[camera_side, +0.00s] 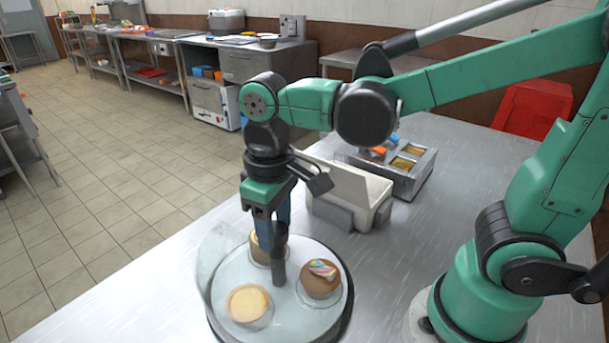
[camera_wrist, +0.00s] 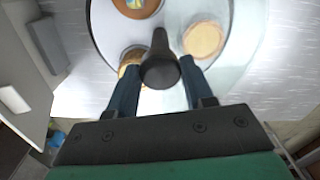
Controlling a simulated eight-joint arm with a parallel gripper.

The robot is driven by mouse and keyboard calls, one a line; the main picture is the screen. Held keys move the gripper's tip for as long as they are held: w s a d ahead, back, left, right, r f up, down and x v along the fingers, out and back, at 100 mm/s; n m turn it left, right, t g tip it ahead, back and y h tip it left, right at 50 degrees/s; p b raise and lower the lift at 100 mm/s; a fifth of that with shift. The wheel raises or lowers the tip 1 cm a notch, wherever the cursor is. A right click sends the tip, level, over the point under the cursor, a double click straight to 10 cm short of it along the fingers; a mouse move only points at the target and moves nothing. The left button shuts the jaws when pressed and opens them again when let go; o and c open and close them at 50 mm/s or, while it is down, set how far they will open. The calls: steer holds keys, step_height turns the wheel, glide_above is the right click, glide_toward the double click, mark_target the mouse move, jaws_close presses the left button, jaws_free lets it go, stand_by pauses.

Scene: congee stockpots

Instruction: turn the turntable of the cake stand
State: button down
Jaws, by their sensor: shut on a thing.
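The cake stand's round, pale turntable (camera_side: 290,318) stands on the steel table and also fills the upper middle of the wrist view (camera_wrist: 108,30). It carries a brown cake with a colourful topping (camera_side: 321,271), a pale-topped cake (camera_side: 247,303) and a third cake (camera_side: 262,250) partly hidden behind a dark upright handle (camera_side: 279,262). A clear curved cover (camera_side: 213,262) stands at its left side. My gripper (camera_wrist: 160,66) points down over the turntable with its blue fingers on both sides of the handle (camera_wrist: 160,72), shut on it.
A white angled holder (camera_side: 345,190) stands close behind the turntable. Behind it is a steel box with compartments (camera_side: 408,170). A red bin (camera_side: 532,108) is at the back right. The steel table (camera_side: 410,235) is bare right of the turntable.

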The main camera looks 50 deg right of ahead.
steer(key=shift+m, duration=8.8)
steer(key=shift+c, duration=1.7)
jaws_free()
steer(key=shift+r, duration=2.85)
